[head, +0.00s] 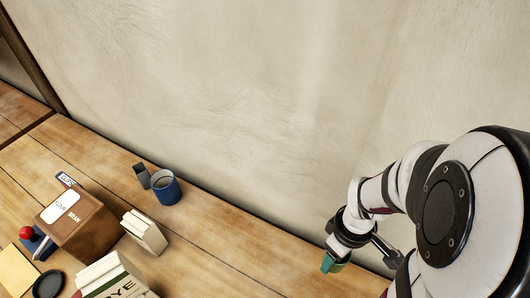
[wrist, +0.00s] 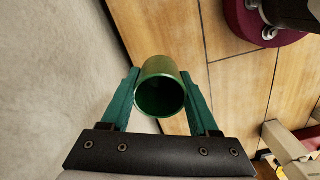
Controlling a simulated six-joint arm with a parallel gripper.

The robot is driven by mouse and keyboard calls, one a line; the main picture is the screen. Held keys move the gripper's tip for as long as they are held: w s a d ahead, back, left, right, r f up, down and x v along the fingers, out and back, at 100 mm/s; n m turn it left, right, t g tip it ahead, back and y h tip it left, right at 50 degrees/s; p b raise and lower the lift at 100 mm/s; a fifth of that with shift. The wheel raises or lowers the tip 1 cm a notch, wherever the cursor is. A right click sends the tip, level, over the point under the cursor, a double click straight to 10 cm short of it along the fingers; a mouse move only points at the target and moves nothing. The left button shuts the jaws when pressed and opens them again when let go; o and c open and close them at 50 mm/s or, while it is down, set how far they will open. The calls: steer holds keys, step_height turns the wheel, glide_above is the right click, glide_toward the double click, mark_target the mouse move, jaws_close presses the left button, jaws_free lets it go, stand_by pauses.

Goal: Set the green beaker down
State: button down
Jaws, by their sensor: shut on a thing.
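The green beaker (wrist: 161,72) is between the two teal fingers of my gripper (wrist: 160,92) in the wrist view, with its round open mouth facing the camera and a dark inside. The fingers are shut on its sides. In the head view my gripper (head: 329,264) is at the lower right, over the wooden table by the wall. Only a small green patch shows there, and I cannot tell finger from beaker. Whether the beaker touches the table is hidden.
A blue mug (head: 166,190) stands near the wall. A brown box (head: 82,236), a pale block (head: 144,232), and a RYE packet (head: 112,280) are at the left. The table (head: 240,258) between them and my gripper is clear. The plaster wall (head: 250,110) runs close behind.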

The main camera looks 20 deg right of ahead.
glide_above(290, 261)
step_height(290, 261, down, 5)
steer(key=shift+s+d+f, duration=0.1)
steer(key=shift+s+f, duration=0.05)
steer(key=shift+w+f, duration=0.2)
steer(key=shift+f, duration=2)
steer(key=shift+c, duration=0.7)
jaws_free()
steer(key=shift+f, duration=0.1)
step_height(290, 261, up, 13)
steer(key=s+a+r+m+y, duration=0.1)
steer(key=s+a+r+m, duration=0.7)
steer(key=s+m, duration=0.2)
steer(key=shift+s+a+y, duration=0.4)
steer(key=shift+s, duration=0.55)
